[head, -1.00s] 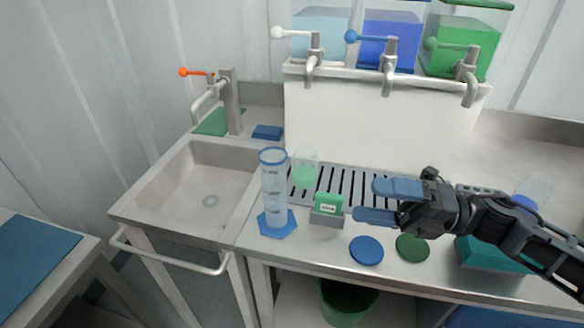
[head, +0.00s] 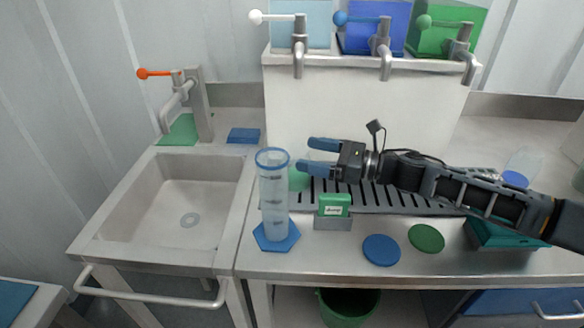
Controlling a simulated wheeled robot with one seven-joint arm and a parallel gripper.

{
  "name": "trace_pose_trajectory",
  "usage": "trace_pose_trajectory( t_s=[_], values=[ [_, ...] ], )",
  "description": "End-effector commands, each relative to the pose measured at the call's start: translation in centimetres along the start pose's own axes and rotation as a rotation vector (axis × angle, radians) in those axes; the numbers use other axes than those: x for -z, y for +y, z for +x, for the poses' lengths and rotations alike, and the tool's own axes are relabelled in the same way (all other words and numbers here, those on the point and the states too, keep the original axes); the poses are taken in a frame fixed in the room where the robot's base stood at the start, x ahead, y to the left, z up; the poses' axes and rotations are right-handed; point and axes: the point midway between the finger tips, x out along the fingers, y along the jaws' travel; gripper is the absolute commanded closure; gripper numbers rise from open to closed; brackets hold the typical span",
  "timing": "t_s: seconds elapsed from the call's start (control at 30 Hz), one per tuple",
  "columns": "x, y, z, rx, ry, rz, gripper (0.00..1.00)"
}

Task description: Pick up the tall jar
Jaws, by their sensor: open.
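The tall jar (head: 274,205) is a clear cylinder with a blue rim and dark marks. It stands upright on a blue hexagonal base (head: 276,240) on the counter, between the sink and the small green-labelled block. My gripper (head: 305,156) is open, with its two blue fingers pointing left. In the picture the fingertips are just right of the jar's rim and apart from it. The gripper appears empty. A pale green clear vessel (head: 299,181) stands behind the jar, partly hidden by my gripper.
The sink (head: 172,195) lies left of the jar. A green-labelled block (head: 333,211), a blue disc (head: 381,250) and a green disc (head: 426,238) lie to its right. The drain grate (head: 400,200) and tank stand (head: 365,105) with taps are behind.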

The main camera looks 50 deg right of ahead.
Motion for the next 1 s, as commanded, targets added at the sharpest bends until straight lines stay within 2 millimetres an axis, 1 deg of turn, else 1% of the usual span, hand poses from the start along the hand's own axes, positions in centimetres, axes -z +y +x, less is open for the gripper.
trace_pose_trajectory(
  t_s=[0.03, 0.17, 0.3, 0.4, 0.53, 0.73, 0.77, 1.0],
  values=[
    [-0.1, 0.1, 0.6, -0.003, -0.001, 0.001, 0.13],
    [-0.1, 0.2, 2.0, -0.003, 0.000, 0.004, 0.13],
    [0.0, 0.5, 4.1, -0.005, 0.000, 0.004, 0.13],
    [0.1, 0.4, 5.2, -0.003, 0.000, 0.003, 0.13],
    [0.2, 0.4, 5.8, -0.002, 0.000, 0.003, 0.13],
    [0.3, 0.3, 5.8, -0.001, 0.000, 0.003, 0.13],
    [0.3, 0.3, 5.8, -0.001, 0.000, 0.003, 0.14],
    [0.3, 0.3, 5.8, -0.002, 0.000, 0.003, 0.37]
  ],
)
